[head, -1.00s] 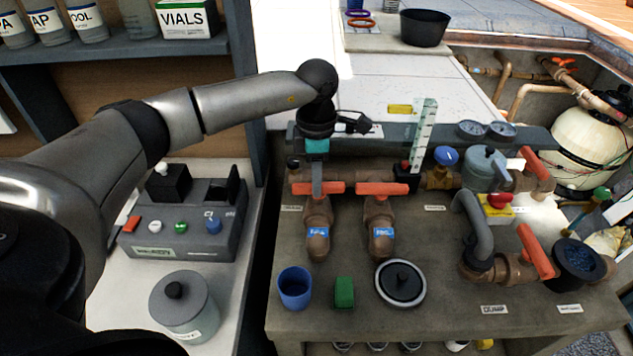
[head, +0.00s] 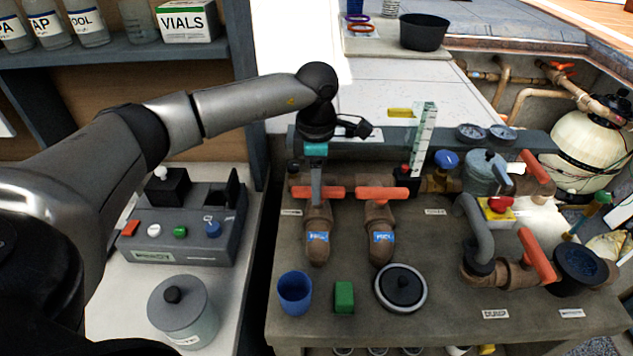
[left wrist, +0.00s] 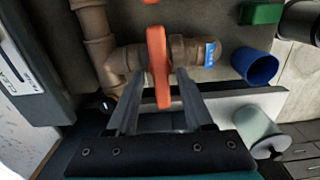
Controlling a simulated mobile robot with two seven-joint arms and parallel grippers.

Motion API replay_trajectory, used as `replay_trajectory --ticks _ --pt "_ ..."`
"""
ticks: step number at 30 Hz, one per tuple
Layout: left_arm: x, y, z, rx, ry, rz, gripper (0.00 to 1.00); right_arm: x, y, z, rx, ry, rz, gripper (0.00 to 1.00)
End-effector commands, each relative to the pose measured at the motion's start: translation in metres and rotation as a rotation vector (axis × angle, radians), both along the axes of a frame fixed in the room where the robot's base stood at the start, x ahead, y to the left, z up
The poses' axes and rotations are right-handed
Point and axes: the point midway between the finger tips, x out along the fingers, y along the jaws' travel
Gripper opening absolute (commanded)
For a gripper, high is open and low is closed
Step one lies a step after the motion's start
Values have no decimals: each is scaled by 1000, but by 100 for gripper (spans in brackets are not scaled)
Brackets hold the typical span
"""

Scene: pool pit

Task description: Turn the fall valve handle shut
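An orange valve handle (head: 318,193) sits on the left brown pipe with a blue label (head: 317,238); the label's wording is too small to read surely. The handle lies crosswise to that labelled pipe. My left gripper (head: 316,188) reaches down over this handle from above. In the left wrist view, its two fingers (left wrist: 160,112) are spread, one on each side of the orange handle (left wrist: 157,62), with gaps visible between them and it. A similar orange handle (head: 388,193) is on the pipe just to the right. My right gripper is not in view.
A blue cup (head: 295,292), a green block (head: 344,296) and a round black lid (head: 401,288) stand at the bench front. A clear gauge (head: 423,140) rises behind the right handle. A grey control box (head: 185,240) is on the left counter.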

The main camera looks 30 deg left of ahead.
Motion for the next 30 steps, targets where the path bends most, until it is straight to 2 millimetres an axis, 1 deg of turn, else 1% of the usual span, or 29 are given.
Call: replay_trajectory --ticks 7,11,14,24,27,30 --pt "-1 0 -1 1 3 1 55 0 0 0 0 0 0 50" --pt "0 0 7 1 1 2 55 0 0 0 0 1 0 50" --pt "0 0 21 1 -2 2 55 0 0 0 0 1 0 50" --pt "0 0 102 0 -4 1 55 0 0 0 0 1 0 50" --pt "0 0 122 0 -2 1 55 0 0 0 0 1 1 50" --pt "0 0 137 0 -1 1 55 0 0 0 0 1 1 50"
